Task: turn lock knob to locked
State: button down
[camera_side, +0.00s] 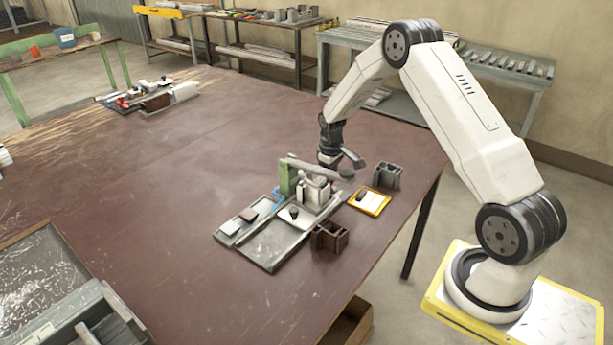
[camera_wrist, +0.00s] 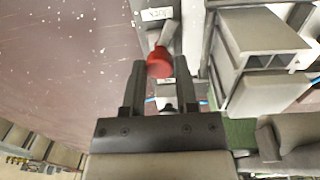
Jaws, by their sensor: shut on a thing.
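The lock knob (camera_wrist: 160,63) shows in the wrist view as a red piece with a grey lever part (camera_wrist: 170,36) reaching up from it, slightly slanted. My gripper (camera_wrist: 159,66) has one dark finger on each side of the red part and is shut on it. A small white label (camera_wrist: 157,14) lies above the lever, its lettering too small to read surely. Another small label (camera_wrist: 167,80) sits below the red part, between the fingers. In the side view, my arm reaches down behind the clamp fixture (camera_side: 316,190), and the knob is hidden there.
The fixture has a green post (camera_side: 287,178) with a grey bar across its top, and a grey base plate (camera_side: 272,249). A brown block (camera_side: 330,236), a yellow-edged tray (camera_side: 369,202) and a grey holder (camera_side: 387,175) stand close by. The table's left middle is clear.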

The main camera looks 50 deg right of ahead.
jog(key=shift+m, duration=1.6)
jog(key=shift+c, duration=1.8)
grip_release()
jog(key=shift+r, duration=0.15)
jog(key=shift+w+a+r, duration=0.1)
jog(key=shift+a+r, duration=0.05)
jog(key=shift+r, duration=3.65)
